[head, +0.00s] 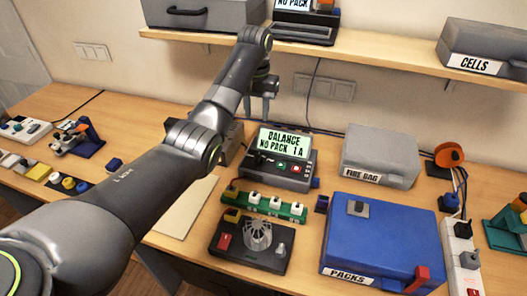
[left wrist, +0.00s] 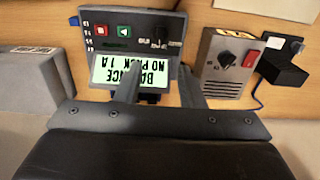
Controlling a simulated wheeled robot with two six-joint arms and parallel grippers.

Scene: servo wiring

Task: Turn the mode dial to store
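The charger (head: 268,175) stands on the desk, its lit screen (head: 284,143) reading "BALANCE NO PACK 1A". In the left wrist view its screen (left wrist: 130,73) appears upside down. A dark knob (left wrist: 160,33), apparently the mode dial, sits beside the green and red buttons on its face; its pointer is too small to read. My left gripper (head: 262,112) is above and behind the charger in the head view. In the left wrist view its two fingers (left wrist: 160,86) are apart, with nothing between them, and partly cover the screen. My right gripper is out of view.
A grey box with a black knob and red switch (left wrist: 228,62) stands beside the charger, mostly hidden by my arm in the head view. A grey fire bag box (head: 381,153), a blue packs case (head: 380,230) and a green strip (head: 264,207) are nearby. A shelf (head: 385,48) runs above.

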